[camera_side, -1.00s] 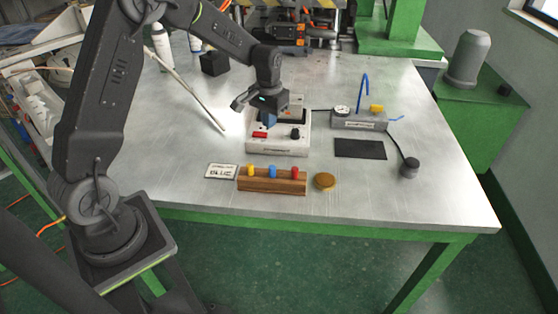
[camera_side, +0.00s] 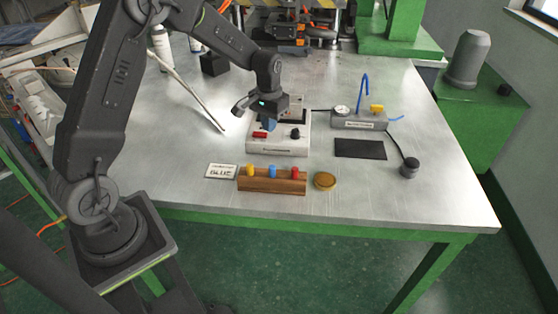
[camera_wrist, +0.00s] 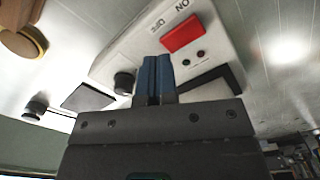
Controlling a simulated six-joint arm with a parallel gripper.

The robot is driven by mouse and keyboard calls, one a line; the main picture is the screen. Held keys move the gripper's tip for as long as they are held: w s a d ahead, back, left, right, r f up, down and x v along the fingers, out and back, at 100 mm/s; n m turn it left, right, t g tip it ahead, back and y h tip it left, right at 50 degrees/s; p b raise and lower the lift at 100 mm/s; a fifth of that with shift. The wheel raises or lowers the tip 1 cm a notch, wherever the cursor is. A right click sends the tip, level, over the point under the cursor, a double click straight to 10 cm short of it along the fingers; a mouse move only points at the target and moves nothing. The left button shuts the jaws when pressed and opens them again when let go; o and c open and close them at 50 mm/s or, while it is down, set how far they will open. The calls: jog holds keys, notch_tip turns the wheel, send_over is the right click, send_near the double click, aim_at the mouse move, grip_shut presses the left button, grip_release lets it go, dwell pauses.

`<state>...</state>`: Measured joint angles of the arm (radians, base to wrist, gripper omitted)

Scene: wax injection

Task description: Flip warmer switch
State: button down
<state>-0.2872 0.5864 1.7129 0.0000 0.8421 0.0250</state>
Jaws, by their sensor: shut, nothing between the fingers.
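The warmer (camera_side: 278,149) is a white box on the metal table, with a red rocker switch (camera_side: 259,134) at its left front and a black knob (camera_side: 295,133) to the right. In the wrist view the red switch (camera_wrist: 183,34) sits beside ON and OFF lettering; which way it is tipped I cannot tell. My gripper (camera_side: 268,124) is over the warmer, just behind the switch in the side view. Its blue fingers show in the wrist view (camera_wrist: 157,60), closed together and empty. They appear apart from the switch, which is ahead and to the right there.
A wooden rack (camera_side: 271,182) with yellow, blue and red pegs stands in front of the warmer. A card reading BLUE (camera_side: 221,171) and a round amber disc (camera_side: 324,180) flank it. A dark mat (camera_side: 360,149) and an injector with a gauge (camera_side: 358,122) are to the right.

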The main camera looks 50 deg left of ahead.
aim_at(270, 137)
jog(key=shift+f, duration=0.9)
dwell(0.3)
jog(key=shift+r, duration=3.55)
jog(key=s+d+r+m+t, duration=0.25)
jog(key=s+d+r, duration=0.55)
jog(key=s+r, duration=0.4)
jog(key=s+d+r+t, duration=0.1)
jog(key=s+d+t, duration=0.2)
jog(key=s, duration=1)
jog(key=shift+d, duration=1.1)
